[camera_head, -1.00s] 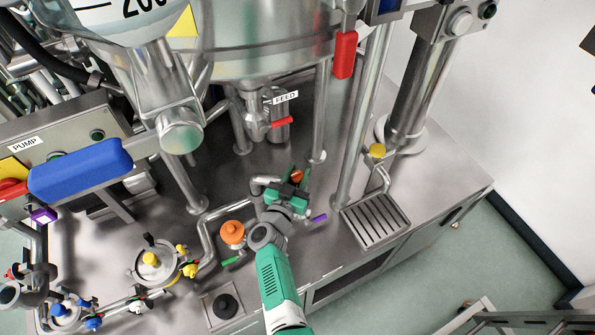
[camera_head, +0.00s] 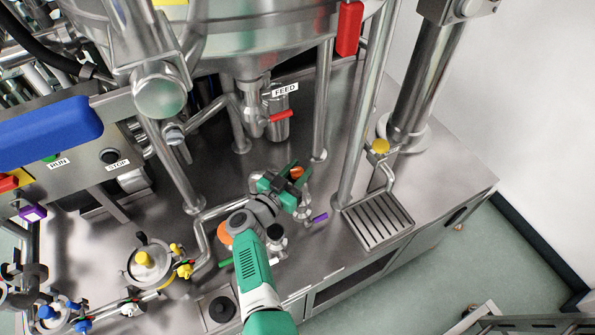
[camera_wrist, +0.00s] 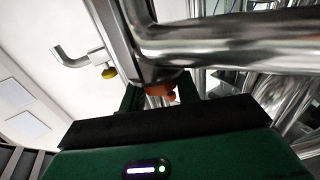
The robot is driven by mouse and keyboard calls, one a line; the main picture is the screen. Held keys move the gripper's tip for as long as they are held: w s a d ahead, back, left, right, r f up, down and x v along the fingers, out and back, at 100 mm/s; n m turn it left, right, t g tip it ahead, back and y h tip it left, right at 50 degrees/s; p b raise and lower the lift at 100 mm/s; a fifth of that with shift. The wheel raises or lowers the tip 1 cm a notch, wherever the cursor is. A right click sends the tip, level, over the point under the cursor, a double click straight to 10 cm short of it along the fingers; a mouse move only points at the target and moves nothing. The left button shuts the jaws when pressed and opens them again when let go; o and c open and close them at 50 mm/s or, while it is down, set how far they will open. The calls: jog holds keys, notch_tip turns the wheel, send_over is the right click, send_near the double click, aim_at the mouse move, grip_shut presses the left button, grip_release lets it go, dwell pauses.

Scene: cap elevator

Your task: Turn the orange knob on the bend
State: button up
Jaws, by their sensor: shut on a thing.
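The small orange knob (camera_head: 297,172) sits at the pipework in the middle of the bench, below the FEED label. My gripper (camera_head: 296,174) is around it, with one green finger on each side, and is shut on it. In the wrist view the orange knob (camera_wrist: 160,90) shows between the fingers, just under a thick steel pipe (camera_wrist: 225,42). The fingers and the pipe hide part of the knob, so its turn angle cannot be told.
A larger orange cap (camera_head: 224,236) is partly hidden behind my arm. A purple handle (camera_head: 320,218) lies close to the right of my gripper. A red FEED handle (camera_head: 282,115) and steel tank legs stand behind. A drain grate (camera_head: 378,221) is at right.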

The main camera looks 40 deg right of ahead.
aim_at(293, 176)
jog(key=o, duration=1)
jog(key=shift+c, duration=0.2)
jog(key=shift+s+a+p, duration=0.25)
jog(key=shift+a+p, duration=0.15)
jog(key=shift+a, duration=0.85)
jog(key=shift+s+a+p, duration=0.2)
jog(key=shift+a+p, duration=0.25)
jog(key=shift+a, duration=0.85)
jog(key=shift+s+a+p, duration=0.25)
jog(key=shift+a+p, duration=0.15)
jog(key=shift+a, duration=0.85)
